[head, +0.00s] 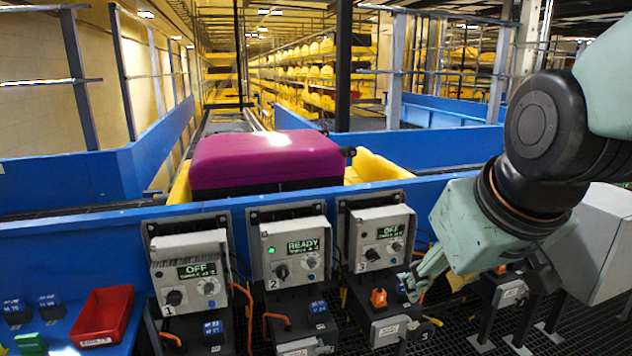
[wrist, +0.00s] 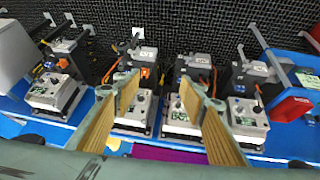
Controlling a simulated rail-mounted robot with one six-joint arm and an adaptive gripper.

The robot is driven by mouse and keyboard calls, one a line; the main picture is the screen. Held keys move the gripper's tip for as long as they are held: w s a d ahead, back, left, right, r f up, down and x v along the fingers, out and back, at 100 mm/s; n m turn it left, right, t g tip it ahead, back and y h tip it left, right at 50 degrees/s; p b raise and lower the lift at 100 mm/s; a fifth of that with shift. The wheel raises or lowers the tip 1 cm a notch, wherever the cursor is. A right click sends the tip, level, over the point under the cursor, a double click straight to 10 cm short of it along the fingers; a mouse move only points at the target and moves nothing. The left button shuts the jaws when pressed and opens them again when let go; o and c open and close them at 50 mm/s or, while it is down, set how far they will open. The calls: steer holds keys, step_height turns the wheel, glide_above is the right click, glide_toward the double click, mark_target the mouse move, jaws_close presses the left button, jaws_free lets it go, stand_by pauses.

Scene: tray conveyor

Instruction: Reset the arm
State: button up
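My arm reaches in from the right in the head view. My gripper (head: 412,282) points down and left, just right of control box 3 (head: 375,222). The wrist view shows my gripper (wrist: 158,90) with its two fingers spread apart and nothing between them. Boxes 3 and 2 appear around and behind the fingers there. Whether a fingertip touches anything is unclear.
Box 2 (head: 293,240) reads READY with a green light; box 1 (head: 190,262) and box 3 read OFF. A magenta case (head: 265,158) lies on a yellow tray (head: 378,168) behind the blue rail (head: 100,230). A red bin (head: 104,312) sits lower left.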

steer(key=s+d+r+m+g, duration=0.1)
steer(key=s+m+g, duration=0.1)
steer(key=s, duration=1.7)
steer(key=shift+r, duration=0.4)
